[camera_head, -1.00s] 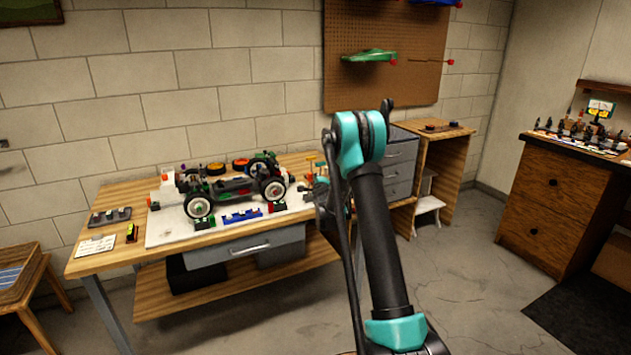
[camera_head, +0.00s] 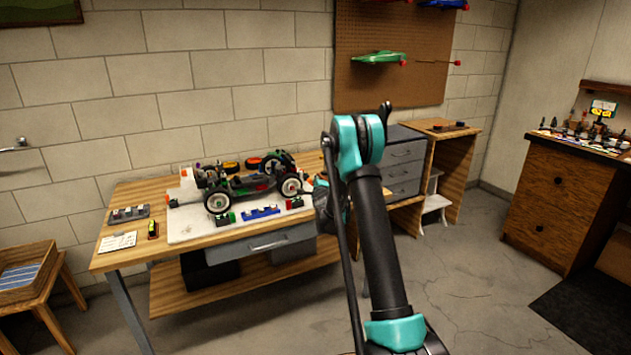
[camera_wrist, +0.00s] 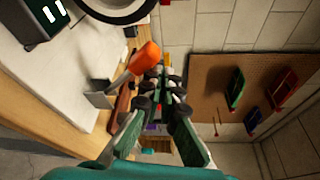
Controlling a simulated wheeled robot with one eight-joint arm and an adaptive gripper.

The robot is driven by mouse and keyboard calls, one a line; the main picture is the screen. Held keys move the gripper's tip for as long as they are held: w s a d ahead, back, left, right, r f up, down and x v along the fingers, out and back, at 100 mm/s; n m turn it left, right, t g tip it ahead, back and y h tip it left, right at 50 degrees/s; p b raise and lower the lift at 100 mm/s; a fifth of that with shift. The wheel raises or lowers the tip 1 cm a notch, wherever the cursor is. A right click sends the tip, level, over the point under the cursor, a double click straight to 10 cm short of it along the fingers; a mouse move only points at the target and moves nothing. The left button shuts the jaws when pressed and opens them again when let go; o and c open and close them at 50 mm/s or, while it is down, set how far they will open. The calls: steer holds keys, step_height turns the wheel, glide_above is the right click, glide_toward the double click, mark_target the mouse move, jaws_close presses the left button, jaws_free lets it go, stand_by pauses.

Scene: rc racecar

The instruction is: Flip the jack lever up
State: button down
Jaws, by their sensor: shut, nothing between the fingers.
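The RC car (camera_head: 250,184) stands on a white mat (camera_head: 190,228) on the wooden workbench. I cannot make out the jack lever for certain. In the wrist view, an orange-tipped piece (camera_wrist: 145,58) with a grey flat part rises at the mat's edge, just left of my fingertips; I cannot tell whether it is the lever. My gripper (camera_wrist: 165,80) is shut and empty, apart from the orange piece as far as I can see. In the head view my gripper (camera_head: 323,200) is at the mat's right end, partly hidden by my arm.
A car wheel (camera_wrist: 118,6) is close at the top of the wrist view. Small blue (camera_head: 261,212) and green parts lie along the mat's front. A grey drawer unit (camera_head: 402,165) stands right of the bench. The pegboard (camera_head: 400,60) hangs behind.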

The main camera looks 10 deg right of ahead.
steer(key=shift+s+a+f, duration=0.15)
steer(key=shift+a+f, duration=0.1)
steer(key=shift+a, duration=0.15)
steer(key=shift+a, duration=0.15)
steer(key=d+r, duration=0.3)
steer(key=d, duration=0.1)
steer(key=s+f, duration=0.2)
steer(key=s, duration=0.6)
steer(key=shift+s+d+f, duration=0.15)
steer(key=shift+s+f, duration=0.1)
steer(key=shift+s, duration=0.15)
